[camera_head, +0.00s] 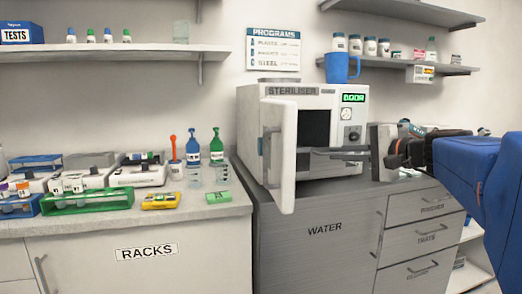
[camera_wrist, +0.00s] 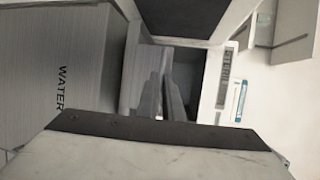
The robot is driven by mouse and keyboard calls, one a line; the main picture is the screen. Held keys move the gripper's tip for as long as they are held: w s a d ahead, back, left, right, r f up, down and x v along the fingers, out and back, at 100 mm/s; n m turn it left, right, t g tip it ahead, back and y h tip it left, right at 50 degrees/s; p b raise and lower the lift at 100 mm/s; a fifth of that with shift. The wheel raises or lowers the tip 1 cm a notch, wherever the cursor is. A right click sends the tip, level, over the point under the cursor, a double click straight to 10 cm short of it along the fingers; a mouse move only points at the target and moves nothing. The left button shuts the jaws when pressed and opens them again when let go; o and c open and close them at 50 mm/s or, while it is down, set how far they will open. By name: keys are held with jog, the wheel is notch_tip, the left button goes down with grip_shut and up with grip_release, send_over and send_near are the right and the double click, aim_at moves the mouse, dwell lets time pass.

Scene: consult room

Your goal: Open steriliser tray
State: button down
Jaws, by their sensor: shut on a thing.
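The steriliser (camera_head: 345,98) is a white box on the grey cabinet, its front opening dark. Its white door (camera_head: 281,155) stands swung open to the left. My gripper (camera_head: 322,152) reaches in from the right, its grey fingers level at the opening. In the wrist view my gripper (camera_wrist: 163,62) has its fingers close together, pointing into the steriliser. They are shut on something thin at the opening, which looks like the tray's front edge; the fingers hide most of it. The rest of the tray is not clearly visible.
A blue mug (camera_head: 341,67) stands on top of the steriliser. The grey cabinet (camera_head: 318,232) marked WATER is below. The left counter (camera_head: 170,212) holds racks, bottles and small boxes. Wall shelves hang above on both sides. The steriliser's display (camera_head: 354,98) glows green and reads DOOR.

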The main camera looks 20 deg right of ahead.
dwell(0.3)
jog(key=c, duration=1.9)
grip_release()
jog(key=shift+s, duration=0.15)
jog(key=shift+v, duration=8.6)
